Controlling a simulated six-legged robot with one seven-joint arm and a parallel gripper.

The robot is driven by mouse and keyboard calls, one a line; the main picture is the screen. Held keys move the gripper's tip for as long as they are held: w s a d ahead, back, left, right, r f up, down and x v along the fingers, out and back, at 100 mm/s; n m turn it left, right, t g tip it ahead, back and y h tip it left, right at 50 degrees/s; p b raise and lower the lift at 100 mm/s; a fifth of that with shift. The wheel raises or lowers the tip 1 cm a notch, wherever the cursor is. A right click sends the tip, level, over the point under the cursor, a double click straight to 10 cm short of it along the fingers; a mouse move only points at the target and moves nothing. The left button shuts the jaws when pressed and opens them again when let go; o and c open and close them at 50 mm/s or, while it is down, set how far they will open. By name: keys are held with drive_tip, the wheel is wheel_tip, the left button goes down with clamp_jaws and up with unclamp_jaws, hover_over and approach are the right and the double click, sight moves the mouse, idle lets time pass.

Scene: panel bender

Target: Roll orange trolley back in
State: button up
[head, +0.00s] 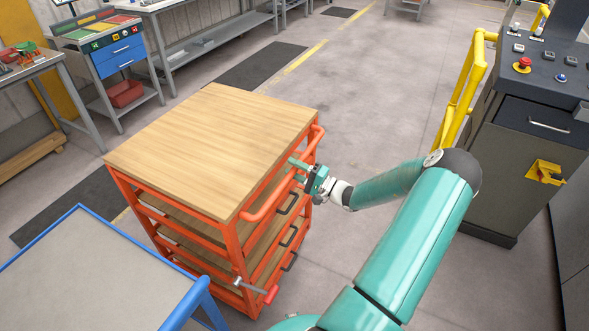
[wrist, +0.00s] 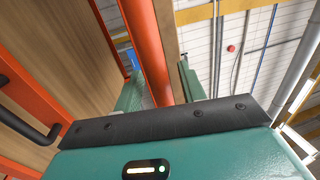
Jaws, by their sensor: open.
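The orange trolley (head: 232,232) stands on the floor left of my arm, with a wooden top and wooden shelves. Its orange handle bar (head: 268,204) runs along the side facing me, and also shows in the wrist view (wrist: 147,45). My gripper (head: 300,171) is at the far part of this bar. In the wrist view, the bar runs between the teal fingers of my open gripper (wrist: 158,90), with a finger on either side. I cannot tell whether either finger touches the bar. Black drawer handles (head: 289,202) sit below it.
A blue-edged table or cart (head: 75,262) stands close at the front left. A red-handled lever (head: 270,294) sticks out low on the trolley. A grey control console (head: 525,140) with a yellow rail (head: 463,90) stands right. Dark mats (head: 246,68) lie behind; the central floor is clear.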

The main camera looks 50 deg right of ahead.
clamp_jaws()
drive_tip(key=w, duration=0.1)
approach(230, 145)
drive_tip(key=w+f, duration=0.2)
drive_tip(key=w, duration=1.1)
drive_tip(key=shift+w+a, duration=0.1)
drive_tip(key=shift+w, duration=0.2)
